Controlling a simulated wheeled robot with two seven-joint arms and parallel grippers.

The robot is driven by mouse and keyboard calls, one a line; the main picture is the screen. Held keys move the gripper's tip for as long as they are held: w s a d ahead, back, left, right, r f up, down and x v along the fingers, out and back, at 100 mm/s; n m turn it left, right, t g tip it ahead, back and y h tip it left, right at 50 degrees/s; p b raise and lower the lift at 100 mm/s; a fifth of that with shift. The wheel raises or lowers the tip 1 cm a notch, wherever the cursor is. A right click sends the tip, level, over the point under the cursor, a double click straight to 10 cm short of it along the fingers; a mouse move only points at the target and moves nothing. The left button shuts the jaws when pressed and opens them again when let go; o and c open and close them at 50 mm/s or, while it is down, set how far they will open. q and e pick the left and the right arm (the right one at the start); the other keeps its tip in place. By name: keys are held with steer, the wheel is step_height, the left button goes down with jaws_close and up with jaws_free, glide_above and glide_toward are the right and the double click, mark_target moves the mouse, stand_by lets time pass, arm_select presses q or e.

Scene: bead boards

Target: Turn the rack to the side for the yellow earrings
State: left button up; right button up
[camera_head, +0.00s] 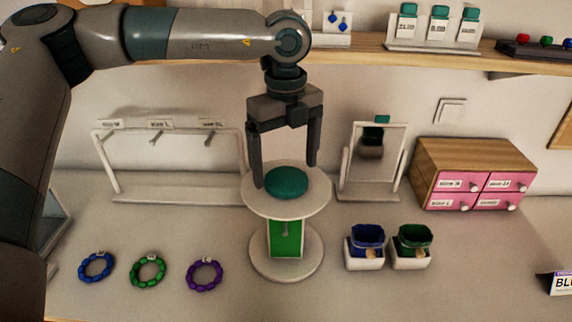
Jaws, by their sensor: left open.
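The rack (290,204) is a white round stand with a disc top, a teal knob (287,182) on top and a wider round base. A green panel (286,238) faces the front between the discs. My left gripper (285,172) points down over the rack, open, with its fingers apart on either side of the knob. I cannot tell whether the fingers touch it. No yellow earrings show; the rack's other sides are hidden. My right gripper is not in view.
Blue, green and purple bead bracelets (148,271) lie front left. A white hanging bar (175,196) and a small mirror (370,190) stand behind. Blue and green cups (410,240) and a pink drawer box (480,191) stand right. A shelf (400,47) runs above.

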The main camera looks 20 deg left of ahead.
arm_select(q)
steer(key=shift+f, duration=1.1)
steer(key=shift+c, duration=0.4)
steer(key=c, duration=1.4)
steer(key=shift+c, duration=0.2)
